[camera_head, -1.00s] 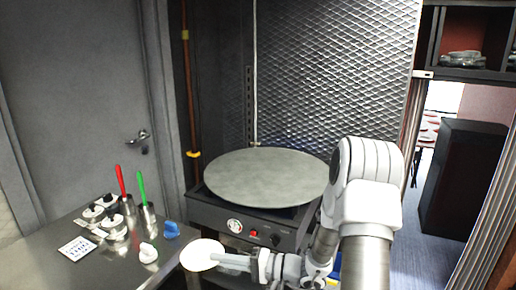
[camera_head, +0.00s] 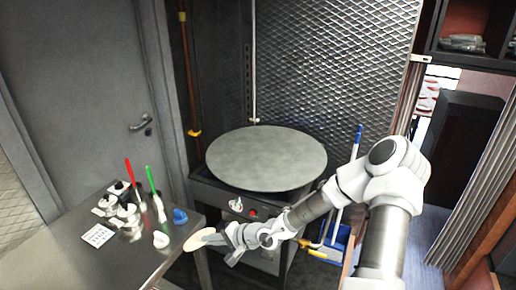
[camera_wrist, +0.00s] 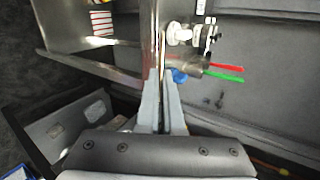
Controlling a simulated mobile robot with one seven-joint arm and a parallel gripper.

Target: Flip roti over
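The roti (camera_head: 200,239) is a thin, pale tan disc. My gripper (camera_head: 220,238) is shut on its edge and holds it out to the left, over or beside the right edge of the metal counter. In the wrist view, the roti (camera_wrist: 162,48) shows nearly edge-on as a thin strip beyond the fingertips of my gripper (camera_wrist: 161,82). In the head view it is tilted and looks like a narrow oval. The round grey griddle (camera_head: 267,158) stands behind and to the right of the roti, and its top is bare.
The steel counter (camera_head: 70,262) at left carries metal jars (camera_head: 128,212), red- and green-handled utensils in cups, a label card (camera_head: 98,235), a blue item (camera_head: 180,216) and a white item (camera_head: 161,240). A blue bin (camera_head: 335,243) with a mop is right of the griddle stand.

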